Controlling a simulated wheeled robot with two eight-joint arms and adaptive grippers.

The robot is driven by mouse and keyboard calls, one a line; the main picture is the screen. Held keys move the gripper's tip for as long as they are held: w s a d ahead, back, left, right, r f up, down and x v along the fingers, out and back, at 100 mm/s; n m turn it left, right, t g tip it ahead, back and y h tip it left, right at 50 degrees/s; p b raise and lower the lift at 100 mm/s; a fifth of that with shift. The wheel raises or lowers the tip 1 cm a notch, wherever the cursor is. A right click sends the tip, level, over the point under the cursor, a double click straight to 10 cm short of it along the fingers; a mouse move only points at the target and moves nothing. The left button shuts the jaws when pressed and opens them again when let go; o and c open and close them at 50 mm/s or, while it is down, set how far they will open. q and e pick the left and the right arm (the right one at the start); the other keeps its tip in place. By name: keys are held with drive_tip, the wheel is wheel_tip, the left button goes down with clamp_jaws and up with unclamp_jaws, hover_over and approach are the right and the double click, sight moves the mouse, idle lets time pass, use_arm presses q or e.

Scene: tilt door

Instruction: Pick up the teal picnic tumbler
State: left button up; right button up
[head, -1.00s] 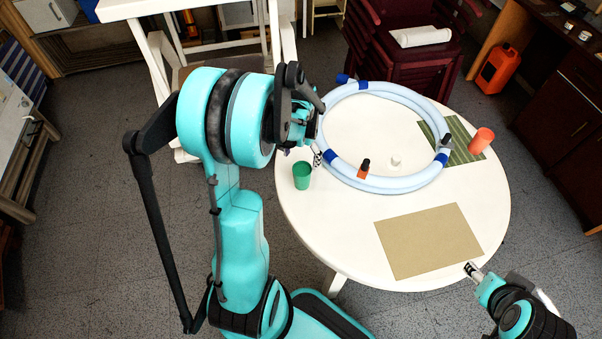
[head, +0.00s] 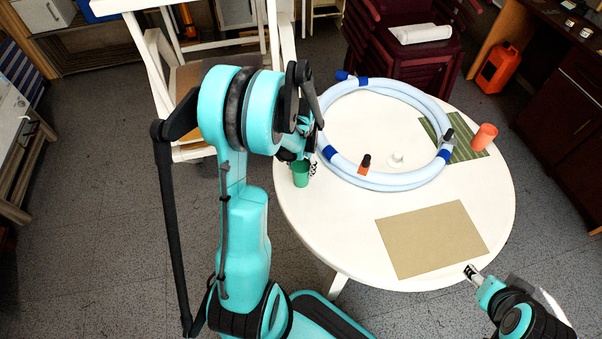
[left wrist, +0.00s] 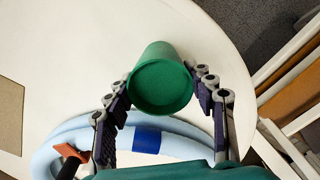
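The teal picnic tumbler (head: 300,176) stands upright near the left edge of the round white table (head: 345,225). In the left wrist view the tumbler (left wrist: 161,88) shows as a green cup between the fingers of my left gripper (left wrist: 160,85). The fingers are spread on either side of it, with their tips close to its sides; firm contact cannot be made out. In the head view my left gripper (head: 309,160) is right at the tumbler and partly overlaps its top. My right gripper (head: 470,270) is at the table's front right edge, too small to read.
A pale blue hose ring (head: 385,183) lies close to the right of the tumbler. White chairs stand behind left.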

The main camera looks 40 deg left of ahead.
use_arm(q)
drive_tip(key=c, duration=0.4)
drive_tip(key=shift+c, duration=0.2)
drive_tip(key=shift+r, duration=0.1)
